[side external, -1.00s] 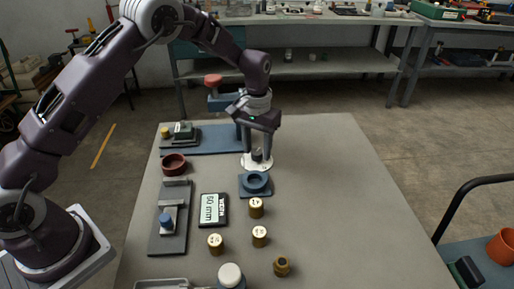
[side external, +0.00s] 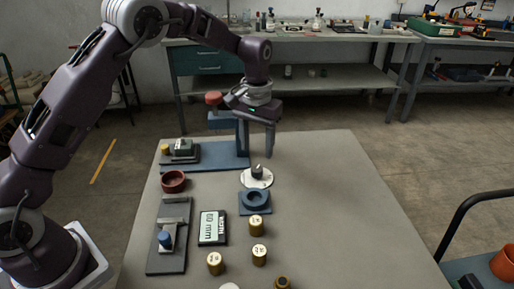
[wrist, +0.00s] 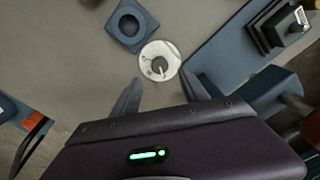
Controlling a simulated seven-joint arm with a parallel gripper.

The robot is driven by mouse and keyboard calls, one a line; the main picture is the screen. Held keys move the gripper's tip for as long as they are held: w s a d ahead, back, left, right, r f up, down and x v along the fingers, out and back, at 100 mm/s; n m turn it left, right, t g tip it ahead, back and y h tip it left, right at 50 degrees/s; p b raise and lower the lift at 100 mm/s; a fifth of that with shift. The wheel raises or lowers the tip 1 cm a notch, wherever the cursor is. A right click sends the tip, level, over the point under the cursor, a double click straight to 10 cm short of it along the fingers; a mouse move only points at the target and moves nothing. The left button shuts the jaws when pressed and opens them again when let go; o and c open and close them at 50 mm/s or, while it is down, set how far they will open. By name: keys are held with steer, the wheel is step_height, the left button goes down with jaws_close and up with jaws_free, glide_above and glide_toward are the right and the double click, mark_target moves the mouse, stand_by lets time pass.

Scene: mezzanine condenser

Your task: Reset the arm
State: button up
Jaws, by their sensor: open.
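My gripper (side external: 257,150) is open and empty above the table's far part. Its two fingers point down, apart, over a white round disc (side external: 257,181) with a dark knob (side external: 257,170) on top. In the wrist view, the fingers of my gripper (wrist: 162,92) are spread. The white disc (wrist: 149,70) and its knob (wrist: 160,65) lie just beyond the fingertips, with nothing held between them.
A blue square holder (side external: 254,210) with a ring stands in front of the disc. A blue base plate (side external: 222,153), red bowl (side external: 173,181), grey slide fixture (side external: 168,262), labelled block (side external: 212,228) and several brass cylinders (side external: 259,254) stand nearby. The table's right side is clear.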

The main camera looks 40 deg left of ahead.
steer(key=s+a+r+t, duration=0.1)
steer(key=s+r+t, duration=0.2)
steer(key=s+r, duration=1.35)
steer(key=s+m+t, duration=0.2)
steer(key=s, duration=1.5)
steer(key=shift+s+a+f+t, duration=0.15)
steer(key=shift+a+f+t, duration=0.15)
steer(key=shift+a+f, duration=0.1)
